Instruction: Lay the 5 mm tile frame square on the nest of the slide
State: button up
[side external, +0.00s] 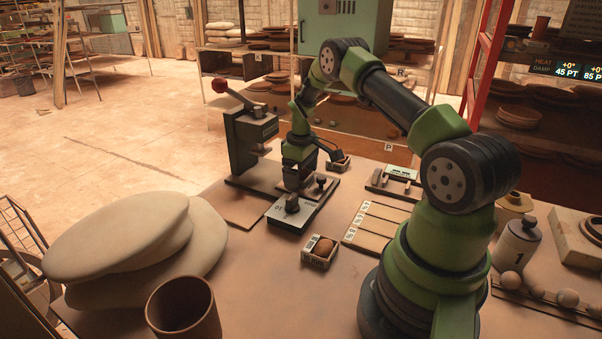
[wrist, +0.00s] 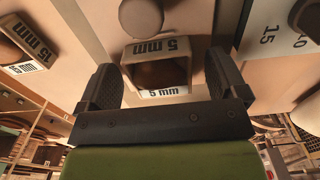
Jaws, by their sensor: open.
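The 5 mm tile frame (wrist: 172,45), a pale square frame with a dark opening and "5 mm" on its sides, lies between my fingers in the wrist view. My gripper (wrist: 163,82) is open, with a gap between the frame and each finger. In the side view my gripper (side external: 299,168) is low over the slide (side external: 308,203) in front of the press, and hides the frame and the nest there. The frame looks about square to the fingers. I cannot tell how it sits on the nest. A round dark knob (wrist: 141,18) stands beside the frame.
The press (side external: 250,135) with its red-knobbed lever stands behind left. A 15 mm frame (wrist: 28,58) is left in the wrist view. Labelled strips (side external: 378,222) lie right; sacks (side external: 135,245) and a pot (side external: 183,310) are front left.

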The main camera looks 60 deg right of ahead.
notch_tip(320, 180, up, 10)
jog(key=shift+f, duration=0.25)
jog(key=s+a+r+m+t, duration=0.2)
jog(key=s+a+r+t, duration=0.15)
jog(key=a+r, duration=1.3)
jog(key=s+a+r+m+t+y, duration=0.1)
jog(key=s+a+t, duration=0.1)
jog(key=s+a, duration=0.3)
jog(key=s+a+r+m+t+y, duration=0.1)
jog(key=s+a, duration=0.4)
jog(key=s, duration=0.4)
jog(key=shift+s+a+r+t, duration=0.15)
jog(key=shift+s+r+t, duration=0.2)
jog(key=shift+s+r, duration=0.05)
